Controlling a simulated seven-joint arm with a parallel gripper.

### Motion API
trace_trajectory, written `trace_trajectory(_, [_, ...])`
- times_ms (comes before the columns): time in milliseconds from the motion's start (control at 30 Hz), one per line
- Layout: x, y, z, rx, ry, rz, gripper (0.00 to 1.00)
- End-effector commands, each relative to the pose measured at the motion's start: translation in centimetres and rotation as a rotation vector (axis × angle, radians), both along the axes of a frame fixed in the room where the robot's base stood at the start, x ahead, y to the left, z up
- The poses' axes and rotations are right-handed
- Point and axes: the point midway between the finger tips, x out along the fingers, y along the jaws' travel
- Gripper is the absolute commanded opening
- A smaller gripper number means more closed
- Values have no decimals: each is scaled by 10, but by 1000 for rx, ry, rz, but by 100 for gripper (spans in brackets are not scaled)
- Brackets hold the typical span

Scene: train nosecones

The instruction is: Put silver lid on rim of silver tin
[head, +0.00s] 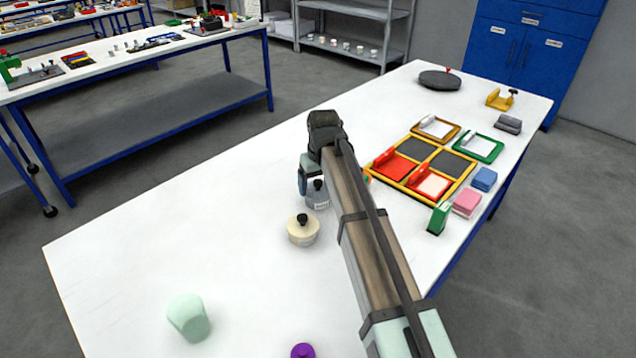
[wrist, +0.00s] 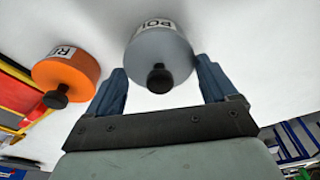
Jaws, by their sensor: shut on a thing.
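The silver tin (head: 318,203) stands upright on the white table, with a white label on its side. The silver lid (wrist: 165,50), with a black knob (wrist: 159,78), is at its top; I see no clear gap between lid and tin. My gripper (wrist: 161,84) has its blue fingers on either side of the lid, shut on it, with the knob between them. In the head view my gripper (head: 314,186) is at the tin's top, and my arm hides part of it.
A cream tin (head: 303,231) with a black knob stands just in front. An orange tin (wrist: 68,72) is close beside the silver one. A yellow-framed tray (head: 412,193), stamps and coloured pads lie to the right. A pale green cup (head: 188,317) stands front left.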

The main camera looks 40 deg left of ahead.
Motion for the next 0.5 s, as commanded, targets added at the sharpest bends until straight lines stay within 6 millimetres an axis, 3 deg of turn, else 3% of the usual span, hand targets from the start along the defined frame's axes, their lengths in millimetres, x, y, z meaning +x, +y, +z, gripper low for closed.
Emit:
trace_trajectory(300, [0,0,-3,0,0,0,56])
trace_trajectory(333, [0,0,-3,0,0,0,86])
trace_trajectory(500, [0,0,-3,0,0,0,100])
